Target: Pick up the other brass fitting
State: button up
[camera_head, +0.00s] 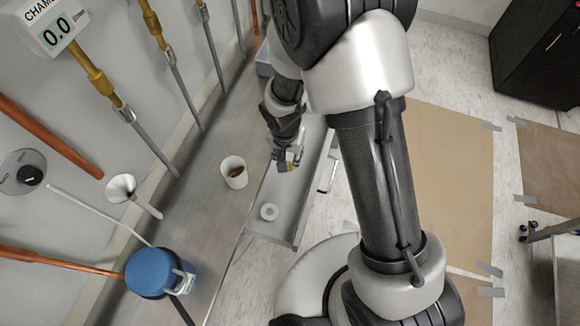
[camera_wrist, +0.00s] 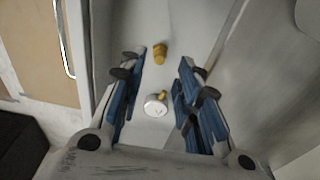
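A brass fitting (camera_wrist: 160,52) lies in the grey drawer (camera_head: 275,228). In the wrist view it shows between and just beyond the fingertips of my gripper (camera_wrist: 162,63). A small brass-coloured piece (camera_wrist: 161,96) shows beside a round white object (camera_wrist: 154,107), nearer the wrist camera; I cannot tell whether they are joined. My gripper also shows in the head view (camera_head: 287,162), pointing down over the drawer. Its blue fingers are spread apart with nothing held between them. The exact height of the fingertips above the fitting is unclear.
A white cup (camera_head: 233,173) with something brown inside stands on the grey counter left of the drawer. A white ring-shaped object (camera_head: 268,212) lies in the drawer's near end. The drawer walls border my gripper closely.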

aim_at(290, 164)
jog(key=f+b, duration=0.1)
jog(key=f, duration=0.1)
jog(key=w+f+b, duration=0.1)
jog(key=f, duration=0.5)
jog(key=shift+w+d+f+b, duration=0.15)
jog(key=shift+w+d+b, duration=0.1)
jog(key=shift+w+b, duration=0.15)
jog(key=shift+c, duration=0.3)
grip_shut()
